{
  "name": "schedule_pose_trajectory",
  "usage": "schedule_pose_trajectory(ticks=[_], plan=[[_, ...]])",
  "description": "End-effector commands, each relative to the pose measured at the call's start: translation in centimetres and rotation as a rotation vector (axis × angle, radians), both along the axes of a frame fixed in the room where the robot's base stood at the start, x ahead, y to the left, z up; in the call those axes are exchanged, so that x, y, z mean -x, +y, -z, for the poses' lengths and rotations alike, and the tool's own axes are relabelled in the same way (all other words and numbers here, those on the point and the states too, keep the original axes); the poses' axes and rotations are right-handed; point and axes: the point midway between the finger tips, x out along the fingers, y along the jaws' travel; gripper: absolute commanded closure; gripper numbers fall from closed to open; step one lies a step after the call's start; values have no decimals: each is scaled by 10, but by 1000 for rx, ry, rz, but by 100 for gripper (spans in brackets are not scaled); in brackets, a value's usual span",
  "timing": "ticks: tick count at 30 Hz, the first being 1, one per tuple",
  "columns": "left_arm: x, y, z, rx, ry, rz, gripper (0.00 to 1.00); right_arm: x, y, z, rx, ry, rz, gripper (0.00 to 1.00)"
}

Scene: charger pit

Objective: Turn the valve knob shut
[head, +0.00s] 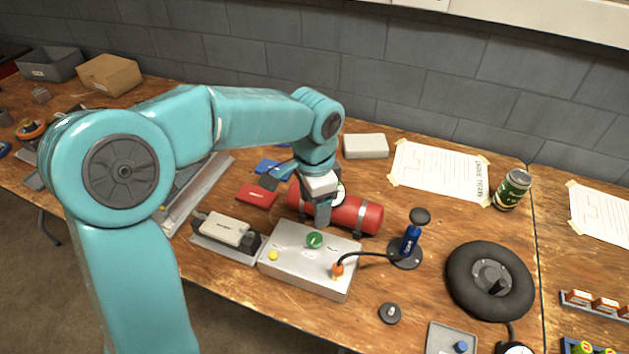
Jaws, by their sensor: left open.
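A round green knob (314,240) sits on top of a grey metal box (290,273) near the middle of the head view. I cannot read its turn position for certain. A yellow button (273,255) and an orange fitting (337,269) with a black hose are on the same box. My left gripper (297,198) is open, with its fingers spread and pointing down. It appears in front of the red cylinder (355,212), behind and a little left of the green knob. It looks apart from the knob and holds nothing visible. My right gripper does not show.
A blue pump (410,243) stands right of the box, with a black wheel (490,281) beyond. A charger-like device (226,231) lies left of the box. A small dark knob (390,313) lies in front. A green can (512,189) stands at the back right, near taped paper (440,172).

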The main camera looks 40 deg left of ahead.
Motion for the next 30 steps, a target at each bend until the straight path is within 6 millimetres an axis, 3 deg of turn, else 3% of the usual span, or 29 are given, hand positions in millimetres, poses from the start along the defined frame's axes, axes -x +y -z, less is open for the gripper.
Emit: schedule_pose_trajectory(ticks=[3, 9, 27, 30], plan=[[-1, 0, -29, 0, -5, 1, 35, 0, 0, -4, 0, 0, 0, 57], [0, 0, -54, -1, -3, 2, 35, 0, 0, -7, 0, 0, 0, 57], [0, 0, -58, -1, -1, 1, 35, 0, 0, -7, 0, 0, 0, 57], [0, 0, -65, 0, -1, 1, 35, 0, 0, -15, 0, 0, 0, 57]])
